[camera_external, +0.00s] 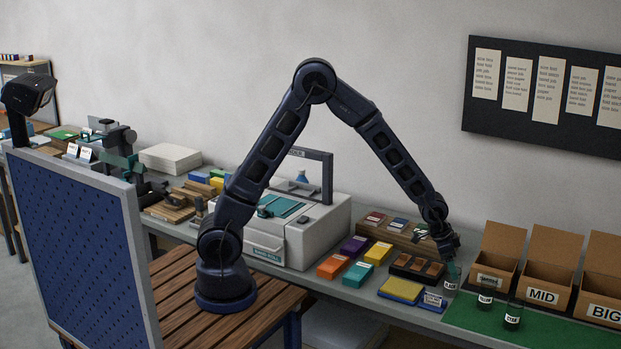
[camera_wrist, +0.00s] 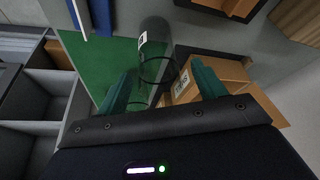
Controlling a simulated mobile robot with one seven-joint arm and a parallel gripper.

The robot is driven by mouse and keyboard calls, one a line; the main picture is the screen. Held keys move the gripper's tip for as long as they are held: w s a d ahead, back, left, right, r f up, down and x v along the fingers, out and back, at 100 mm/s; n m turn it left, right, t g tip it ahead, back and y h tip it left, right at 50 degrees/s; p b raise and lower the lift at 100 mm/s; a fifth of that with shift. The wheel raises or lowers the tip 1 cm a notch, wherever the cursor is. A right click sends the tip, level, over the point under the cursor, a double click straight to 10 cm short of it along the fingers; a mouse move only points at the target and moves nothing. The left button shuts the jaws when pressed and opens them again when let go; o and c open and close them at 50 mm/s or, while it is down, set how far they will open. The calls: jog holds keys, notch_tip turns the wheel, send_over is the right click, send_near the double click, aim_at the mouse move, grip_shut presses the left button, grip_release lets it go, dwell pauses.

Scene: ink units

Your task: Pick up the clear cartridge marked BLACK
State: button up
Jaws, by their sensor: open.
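My gripper (camera_external: 449,252) is open and points down above the right part of the bench. Its two teal fingers (camera_wrist: 163,68) stand apart in the wrist view. A clear cylindrical cartridge (camera_wrist: 154,38) with a white label lies between and beyond the fingertips there; I cannot tell whether they touch it. In the external view this cartridge (camera_external: 451,278) stands upright just below my gripper. Two more clear cartridges with dark contents and white labels, a middle one (camera_external: 486,296) and a right one (camera_external: 513,317), stand nearby. The cartridge labels are too small to read surely, so I cannot tell which says BLACK.
A green mat (camera_external: 470,318) lies under the cartridges. Open cardboard boxes stand behind, including MID (camera_external: 543,296) and BIG (camera_external: 604,312). A yellow-and-blue pad (camera_external: 401,290) and a dark tray (camera_external: 415,269) lie left of my gripper. The mat's front is clear.

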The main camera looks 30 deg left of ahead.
jog(key=shift+x, duration=1.45)
jog(key=c, duration=1.4)
